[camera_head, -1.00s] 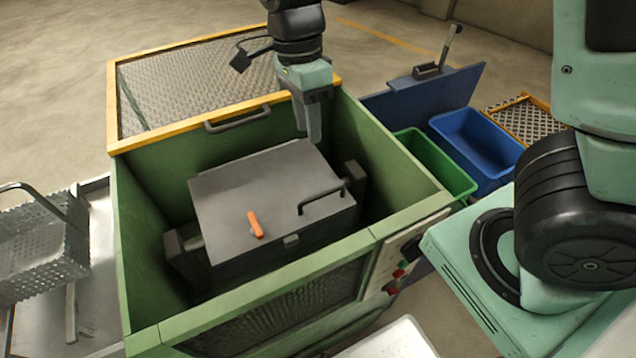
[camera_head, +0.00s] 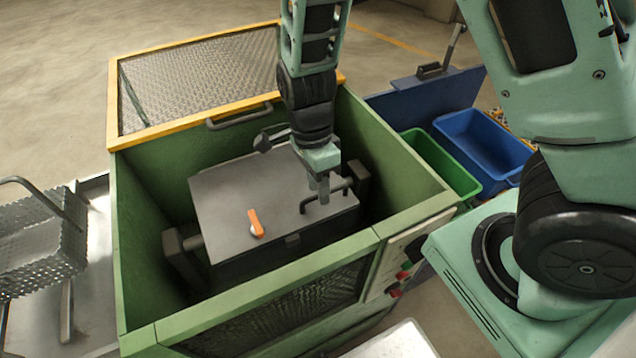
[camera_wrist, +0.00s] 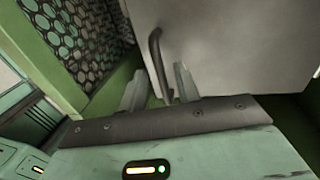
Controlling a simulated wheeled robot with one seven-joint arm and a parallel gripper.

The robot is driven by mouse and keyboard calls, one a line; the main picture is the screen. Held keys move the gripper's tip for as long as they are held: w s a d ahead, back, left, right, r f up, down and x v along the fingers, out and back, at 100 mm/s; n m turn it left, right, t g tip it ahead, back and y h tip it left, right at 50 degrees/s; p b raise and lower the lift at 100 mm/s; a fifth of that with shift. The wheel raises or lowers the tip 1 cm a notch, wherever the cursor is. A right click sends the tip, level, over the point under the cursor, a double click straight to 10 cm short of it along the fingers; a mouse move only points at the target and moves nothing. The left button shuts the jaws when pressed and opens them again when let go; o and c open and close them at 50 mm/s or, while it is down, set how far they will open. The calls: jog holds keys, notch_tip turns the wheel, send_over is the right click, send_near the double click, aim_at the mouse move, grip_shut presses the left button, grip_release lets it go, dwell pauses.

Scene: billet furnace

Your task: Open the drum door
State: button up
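The drum (camera_head: 250,255) is a dark grey box sitting inside the green open-topped housing. Its flat grey door (camera_head: 235,200) lies shut on top, with an orange latch (camera_head: 256,224) near the front edge. A dark bar handle (camera_head: 322,200) stands on the door's right side. My gripper (camera_head: 322,200) points down over this handle. In the wrist view my gripper (camera_wrist: 158,78) has its two fingers apart, and the handle (camera_wrist: 157,55) shows between them. I cannot tell whether a finger touches it. My gripper hides part of the door's back right area in the head view.
The housing walls (camera_head: 400,155) rise around the drum. The raised mesh lid (camera_head: 200,80) stands behind. A perforated basket (camera_head: 40,255) is at the left. Green (camera_head: 445,165) and blue (camera_head: 485,145) bins stand at the right. Red buttons (camera_head: 402,276) sit on the front panel.

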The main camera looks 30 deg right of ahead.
jog(key=shift+c, duration=0.2)
grip_shut()
jog(key=shift+r, duration=0.1)
